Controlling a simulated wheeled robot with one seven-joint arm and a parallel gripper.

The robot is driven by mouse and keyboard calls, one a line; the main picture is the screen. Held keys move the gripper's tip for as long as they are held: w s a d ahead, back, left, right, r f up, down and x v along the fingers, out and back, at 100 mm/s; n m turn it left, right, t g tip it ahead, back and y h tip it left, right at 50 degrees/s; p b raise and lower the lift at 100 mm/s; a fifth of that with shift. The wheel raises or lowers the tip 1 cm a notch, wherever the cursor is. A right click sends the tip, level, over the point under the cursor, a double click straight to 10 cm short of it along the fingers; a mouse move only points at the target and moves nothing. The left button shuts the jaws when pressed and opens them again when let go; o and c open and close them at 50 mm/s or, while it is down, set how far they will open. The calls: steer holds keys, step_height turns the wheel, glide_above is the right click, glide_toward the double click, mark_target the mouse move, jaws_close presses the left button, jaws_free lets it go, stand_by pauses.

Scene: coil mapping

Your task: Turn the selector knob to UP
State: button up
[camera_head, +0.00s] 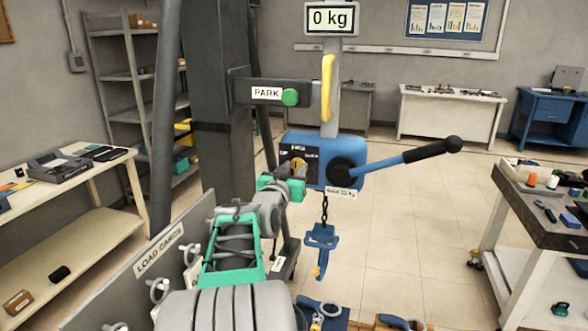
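The selector knob (298,164) is a small yellow-orange knob on a dark plate on the left part of the blue hoist body (317,150). The plate has small white labels, too small to read for certain, so I cannot tell which one the knob points to. My gripper (294,178) is at the end of my grey and green arm, just in front of the knob and overlapping its lower part in the head view. My own wrist hides most of the fingers. I cannot tell whether they touch the knob or are open or shut.
A blue lever (405,157) with a black ball end sticks out right of the hoist. A chain with a blue hook (321,238) hangs below. Above are a PARK bracket (266,92), a yellow handle (326,80) and a "0 kg" display (331,18). A LOAD CARDS board (150,270) stands left.

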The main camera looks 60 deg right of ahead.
jaws_close()
stand_by(0.3)
steer(key=shift+f+n+b, duration=0.15)
steer(key=shift+n+b, duration=0.15)
steer(key=shift+b, duration=0.1)
steer(key=n+b, duration=0.3)
steer(key=shift+w+f, duration=0.1)
steer(key=shift+n+b, duration=1.25)
steer(key=shift+n, duration=0.95)
steer(key=shift+r, duration=0.2)
steer(key=shift+o, duration=0.2)
jaws_free()
